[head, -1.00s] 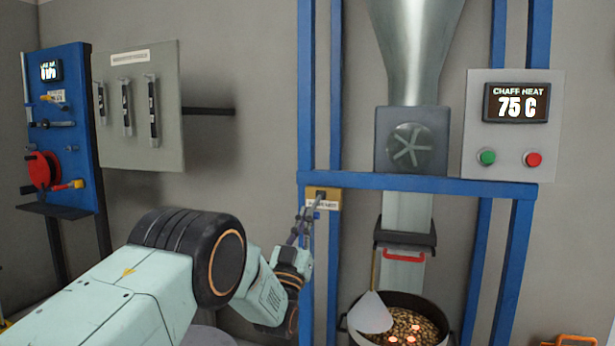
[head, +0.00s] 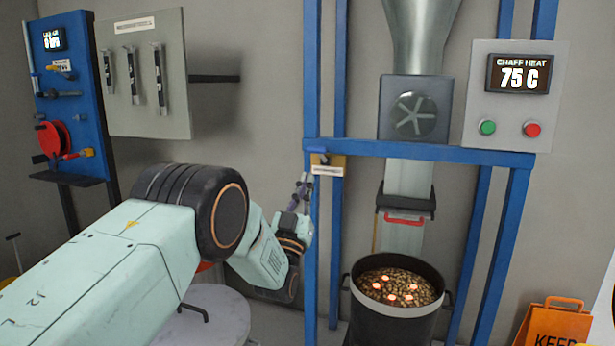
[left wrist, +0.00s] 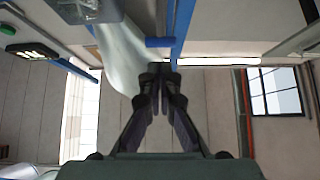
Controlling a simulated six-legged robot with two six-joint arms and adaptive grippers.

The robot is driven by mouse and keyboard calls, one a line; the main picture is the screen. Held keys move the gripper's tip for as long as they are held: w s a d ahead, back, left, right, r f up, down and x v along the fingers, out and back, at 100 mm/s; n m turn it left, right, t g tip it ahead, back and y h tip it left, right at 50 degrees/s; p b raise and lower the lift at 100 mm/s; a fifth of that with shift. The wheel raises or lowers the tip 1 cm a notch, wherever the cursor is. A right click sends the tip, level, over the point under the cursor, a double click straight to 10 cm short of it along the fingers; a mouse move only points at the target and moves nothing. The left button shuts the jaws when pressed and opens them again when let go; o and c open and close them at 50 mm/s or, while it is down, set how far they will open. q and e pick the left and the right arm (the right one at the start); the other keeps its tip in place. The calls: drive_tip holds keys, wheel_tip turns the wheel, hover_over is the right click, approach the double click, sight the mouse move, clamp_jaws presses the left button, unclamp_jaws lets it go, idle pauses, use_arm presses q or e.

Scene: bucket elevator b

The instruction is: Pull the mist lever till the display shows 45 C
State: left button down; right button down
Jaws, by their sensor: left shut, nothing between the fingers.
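The mist lever (head: 319,157) sits on a small yellow plate with a white label on the blue frame's left post. Its short blue handle shows at the top of the plate. My left gripper (head: 304,180) is shut and empty, just below and left of the lever, apparently apart from it. In the left wrist view the shut fingers (left wrist: 160,75) point towards a short blue bar, which may be the lever handle. The display (head: 519,74) reads "CHAFF HEAT 75 C". My right gripper is not in view.
A dark pot (head: 395,310) of brown chaff with several glowing spots stands under the chute (head: 405,180). A green button (head: 487,127) and a red button (head: 532,129) are below the display. An orange sign (head: 555,322) stands at lower right. A tool board (head: 145,80) hangs at left.

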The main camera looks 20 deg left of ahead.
use_arm(q)
drive_tip(key=s+f, duration=0.3)
drive_tip(key=f, duration=0.3)
drive_tip(key=shift+s+a+p, duration=0.15)
drive_tip(key=shift+s+p, duration=0.25)
drive_tip(key=shift+p, duration=0.05)
drive_tip(key=shift+s+r, duration=0.1)
drive_tip(key=shift+r, duration=0.05)
idle(1.7)
